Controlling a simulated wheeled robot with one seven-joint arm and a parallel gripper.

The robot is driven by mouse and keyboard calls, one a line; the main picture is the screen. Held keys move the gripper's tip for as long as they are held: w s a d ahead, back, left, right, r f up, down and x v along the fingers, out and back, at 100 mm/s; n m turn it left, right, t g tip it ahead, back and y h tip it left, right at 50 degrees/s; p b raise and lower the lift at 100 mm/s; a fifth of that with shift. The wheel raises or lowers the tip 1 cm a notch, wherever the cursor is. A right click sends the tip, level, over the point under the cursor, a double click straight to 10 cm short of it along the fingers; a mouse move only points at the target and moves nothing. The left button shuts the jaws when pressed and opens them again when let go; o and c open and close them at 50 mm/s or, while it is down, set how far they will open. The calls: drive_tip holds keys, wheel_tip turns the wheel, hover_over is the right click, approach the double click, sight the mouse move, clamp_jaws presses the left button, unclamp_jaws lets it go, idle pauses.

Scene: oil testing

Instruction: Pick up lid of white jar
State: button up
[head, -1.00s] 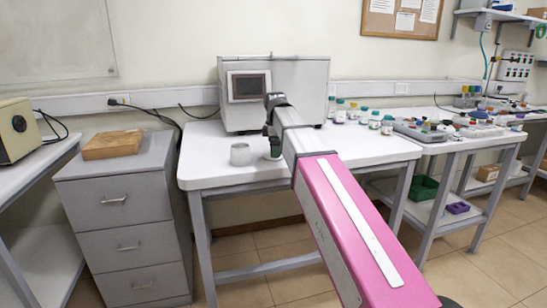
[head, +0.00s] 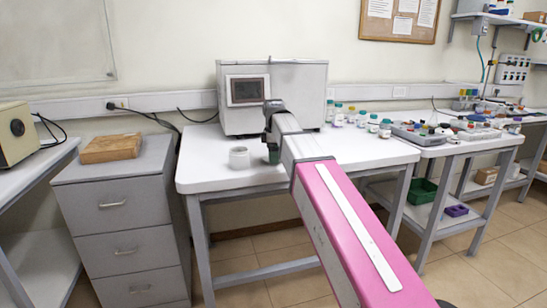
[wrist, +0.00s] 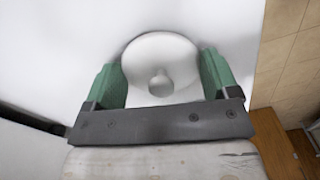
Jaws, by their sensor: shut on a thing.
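The white jar (head: 239,159) is a short pale cylinder near the front left of the white table. My gripper (head: 272,154) is just to the right of it, low over the table, with a green finger showing. In the wrist view, the round white lid (wrist: 150,44) with a small knob in its middle lies between the green fingers of my gripper (wrist: 160,75). My gripper is shut on the lid. I cannot tell whether the lid still touches the jar, as the jar body is hidden in the wrist view.
A grey machine (head: 300,90) with a screen stands behind on the table (head: 215,180). Several small bottles (head: 372,123) stand to the right of my arm. The table's front edge is close.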

wheel_tip(320, 180, up, 4)
drive_tip(key=s+a+r, duration=0.5)
drive_tip(key=a+r, duration=0.4)
drive_tip(key=a, duration=0.3)
drive_tip(key=shift+f, duration=3.15)
drive_tip(key=shift+f, duration=0.15)
drive_tip(key=o, duration=0.8)
